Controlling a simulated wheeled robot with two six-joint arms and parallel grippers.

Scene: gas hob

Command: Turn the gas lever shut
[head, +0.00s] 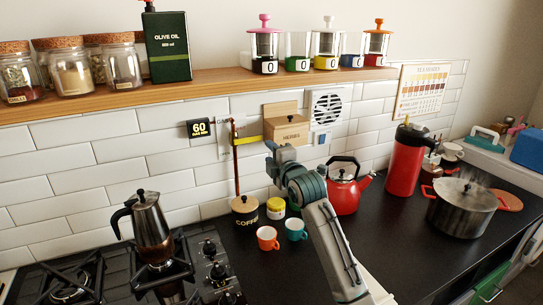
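A thin copper-red gas pipe (237,172) runs up the white tiled wall behind the counter. A yellow lever (249,140) sits near its top and points right, roughly level, across the upright pipe. My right gripper (272,151) is just right of and slightly below the lever's free end. I cannot tell whether it touches the lever, and its fingers are too small and turned away to tell open from shut. My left gripper is not in view.
A moka pot (152,227) stands on the gas hob (200,285) at left. A coffee tin (245,210), an orange cup (267,238) and a teal cup (296,229) stand below the pipe. A red kettle (343,192) is behind my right arm. A wooden shelf (215,84) runs above.

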